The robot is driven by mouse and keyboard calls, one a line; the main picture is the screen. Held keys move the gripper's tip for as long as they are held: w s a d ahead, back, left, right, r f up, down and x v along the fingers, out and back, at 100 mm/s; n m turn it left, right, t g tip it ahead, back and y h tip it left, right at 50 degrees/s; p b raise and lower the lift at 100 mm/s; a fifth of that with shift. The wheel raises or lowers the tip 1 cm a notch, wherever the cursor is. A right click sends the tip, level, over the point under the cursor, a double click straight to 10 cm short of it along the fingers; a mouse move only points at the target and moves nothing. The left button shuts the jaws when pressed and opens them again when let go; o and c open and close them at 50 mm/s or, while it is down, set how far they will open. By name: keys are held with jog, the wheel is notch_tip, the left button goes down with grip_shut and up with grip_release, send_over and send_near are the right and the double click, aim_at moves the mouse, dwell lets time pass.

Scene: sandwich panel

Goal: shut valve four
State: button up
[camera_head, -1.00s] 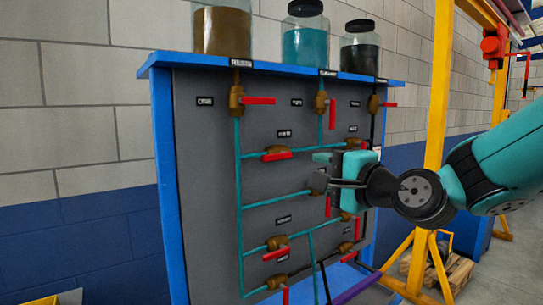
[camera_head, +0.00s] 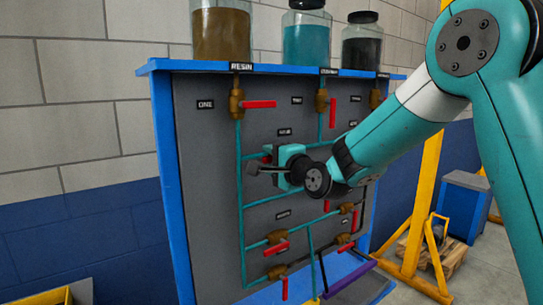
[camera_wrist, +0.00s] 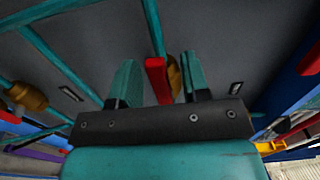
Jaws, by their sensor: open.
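My gripper (camera_head: 270,165) is at the panel just below the label of valve four (camera_head: 284,132), and covers most of that valve in the head view. In the wrist view its two teal fingers (camera_wrist: 160,68) are apart. A red lever (camera_wrist: 156,80) with a brass valve body (camera_wrist: 174,76) behind it shows between them, nearer the left finger. The lever stands roughly along the fingers in that view. I cannot tell whether either finger touches it.
The grey panel (camera_head: 205,200) has a blue frame and several other red-levered valves, including valve one (camera_head: 237,102) above and a lower valve (camera_head: 277,243). Jars (camera_head: 222,32) stand on top. A yellow post (camera_head: 425,190) is at the right.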

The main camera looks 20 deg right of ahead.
grip_shut()
